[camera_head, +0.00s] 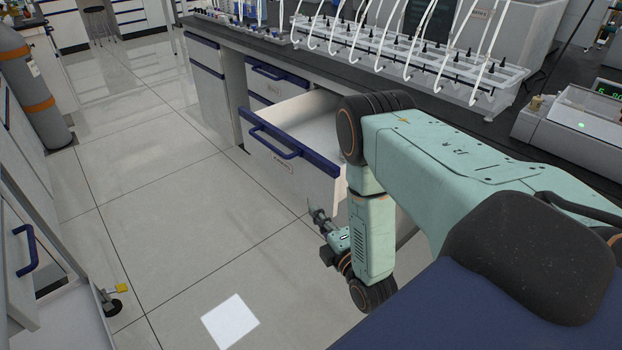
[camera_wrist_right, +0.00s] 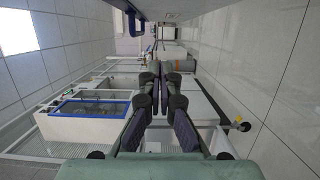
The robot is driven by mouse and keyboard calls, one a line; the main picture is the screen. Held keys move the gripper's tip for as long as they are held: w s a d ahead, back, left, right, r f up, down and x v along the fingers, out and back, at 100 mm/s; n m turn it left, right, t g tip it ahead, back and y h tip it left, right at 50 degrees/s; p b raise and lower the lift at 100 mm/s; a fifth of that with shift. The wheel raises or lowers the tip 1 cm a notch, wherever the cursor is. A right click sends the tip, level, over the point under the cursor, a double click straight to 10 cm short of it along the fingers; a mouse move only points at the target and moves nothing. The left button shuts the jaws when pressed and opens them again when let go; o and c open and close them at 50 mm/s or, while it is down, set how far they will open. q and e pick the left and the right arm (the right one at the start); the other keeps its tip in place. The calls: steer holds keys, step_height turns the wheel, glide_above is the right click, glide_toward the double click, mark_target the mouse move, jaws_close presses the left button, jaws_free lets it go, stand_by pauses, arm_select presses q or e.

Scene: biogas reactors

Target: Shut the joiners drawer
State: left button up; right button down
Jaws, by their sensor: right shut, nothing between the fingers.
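The joiners drawer (camera_head: 283,152) stands pulled out from the bench in the head view. It has a white front with a blue top edge and a blue bar handle (camera_head: 271,141). Part of its open inside shows, and my right arm hides its right side. My right gripper (camera_head: 314,212) is below and to the right of the handle, in front of the drawer's lower right part, and looks apart from it. In the right wrist view my right gripper (camera_wrist_right: 161,80) has its fingers together with nothing between them. My left gripper is not in view.
A gas cylinder (camera_head: 40,100) and a white cabinet with a blue handle (camera_head: 27,250) stand at the left. The tiled floor between is clear.

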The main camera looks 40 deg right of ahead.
mark_target(312, 183)
steer(key=w+d+b, duration=0.1)
steer(key=w, duration=0.2)
steer(key=w+d+b, duration=0.1)
steer(key=w+d, duration=0.1)
steer(key=w, duration=0.1)
steer(key=w+d+b, duration=0.1)
steer(key=w+d, duration=0.1)
steer(key=w, duration=0.2)
steer(key=shift+d, duration=0.25)
steer(key=shift+w+d+f, duration=0.1)
steer(key=shift+d, duration=0.2)
